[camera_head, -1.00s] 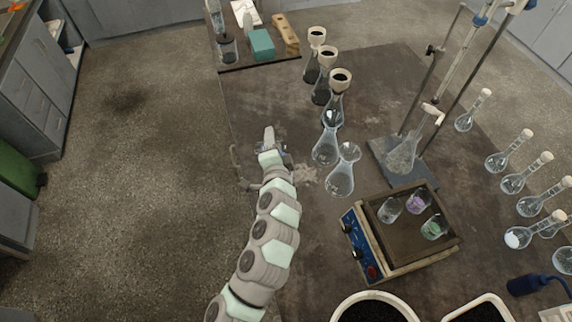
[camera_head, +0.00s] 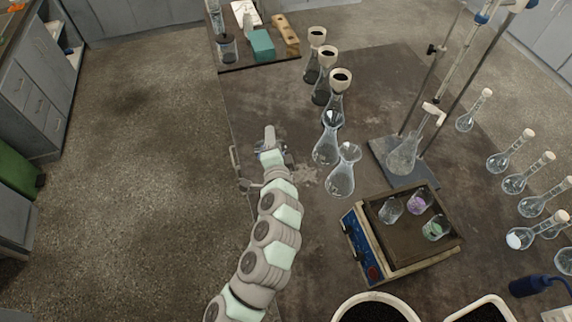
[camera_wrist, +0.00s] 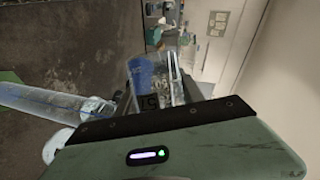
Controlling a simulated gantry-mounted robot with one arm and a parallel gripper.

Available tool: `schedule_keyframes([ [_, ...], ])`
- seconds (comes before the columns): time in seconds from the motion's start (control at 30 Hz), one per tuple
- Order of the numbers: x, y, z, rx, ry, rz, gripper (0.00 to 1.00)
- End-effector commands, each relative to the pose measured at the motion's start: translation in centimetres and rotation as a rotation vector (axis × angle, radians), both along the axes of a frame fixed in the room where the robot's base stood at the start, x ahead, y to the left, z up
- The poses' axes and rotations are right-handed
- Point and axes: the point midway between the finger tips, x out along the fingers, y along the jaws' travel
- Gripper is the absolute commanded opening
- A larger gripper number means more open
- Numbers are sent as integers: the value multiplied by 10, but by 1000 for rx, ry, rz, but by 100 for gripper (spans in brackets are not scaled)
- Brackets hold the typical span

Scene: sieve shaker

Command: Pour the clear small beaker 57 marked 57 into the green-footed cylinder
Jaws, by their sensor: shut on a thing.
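In the wrist view my gripper (camera_wrist: 148,100) is shut on the clear small beaker (camera_wrist: 172,84), with the dark mark 57 facing the camera. Blue shows in or through its glass; I cannot tell which. A clear cylinder (camera_wrist: 52,104) reaches in from the left of the wrist view, apart from the beaker, with its pale rim nearer the camera. A green patch (camera_wrist: 9,77) by its far end may be its foot.
A burette stand (camera_head: 425,172) and a row of stoppered flasks (camera_head: 512,183) stand further right.

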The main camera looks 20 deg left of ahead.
Motion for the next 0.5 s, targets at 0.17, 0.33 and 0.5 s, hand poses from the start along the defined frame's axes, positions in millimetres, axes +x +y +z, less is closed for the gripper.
schedule_keyframes([
  [0.17, 0, 0, 0, 11, 1, 0, 2],
  [0.33, 0, 0, 1, 20, 3, -1, 2],
  [0.5, 0, -1, 1, 30, 4, -1, 2],
])
